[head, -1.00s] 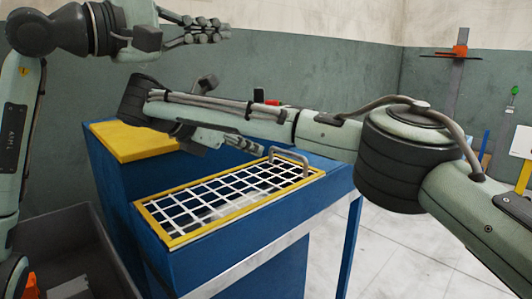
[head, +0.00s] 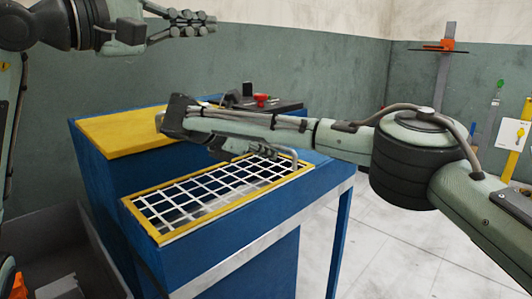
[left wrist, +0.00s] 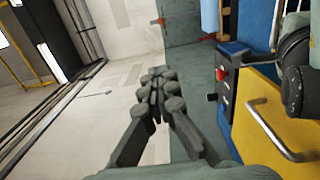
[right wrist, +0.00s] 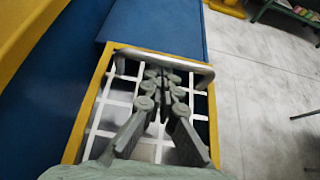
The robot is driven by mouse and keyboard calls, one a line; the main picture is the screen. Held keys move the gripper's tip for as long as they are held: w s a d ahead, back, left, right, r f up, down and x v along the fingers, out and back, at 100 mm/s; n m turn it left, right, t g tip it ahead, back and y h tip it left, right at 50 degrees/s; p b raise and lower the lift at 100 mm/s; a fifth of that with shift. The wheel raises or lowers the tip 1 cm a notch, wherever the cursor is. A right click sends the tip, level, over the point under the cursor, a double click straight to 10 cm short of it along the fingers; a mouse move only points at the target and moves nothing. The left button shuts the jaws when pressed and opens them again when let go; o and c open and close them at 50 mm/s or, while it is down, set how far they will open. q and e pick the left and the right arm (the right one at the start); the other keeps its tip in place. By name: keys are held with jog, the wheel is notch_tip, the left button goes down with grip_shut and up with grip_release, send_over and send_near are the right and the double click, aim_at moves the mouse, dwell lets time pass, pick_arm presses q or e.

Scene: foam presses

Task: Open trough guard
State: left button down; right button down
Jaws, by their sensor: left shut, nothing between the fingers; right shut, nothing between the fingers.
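The trough guard is a white grid in a yellow frame (head: 160,237), lying flat over the trough of the blue machine. Its grey metal handle (head: 294,157) stands at the far right end; it also shows in the right wrist view (right wrist: 190,66). My right gripper (head: 272,151) is shut and empty, low over the guard beside the handle. In the right wrist view its fingertips (right wrist: 161,75) lie just short of the handle bar; contact cannot be told. My left gripper (head: 205,23) is shut and empty, raised at the upper left, well away from the guard.
A yellow lid (head: 115,134) sits on the machine's taller left part; the left wrist view shows a metal handle (left wrist: 270,132) on a yellow surface. A red button (head: 261,98) is behind my right arm. A dark bin (head: 75,250) stands at lower left. Floor at right is clear.

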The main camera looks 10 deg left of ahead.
jog(key=shift+s+a+r, duration=0.1)
jog(key=shift+r, duration=0.8)
pick_arm(q)
jog(key=c, duration=2.3)
grip_release()
jog(key=o, duration=0.4)
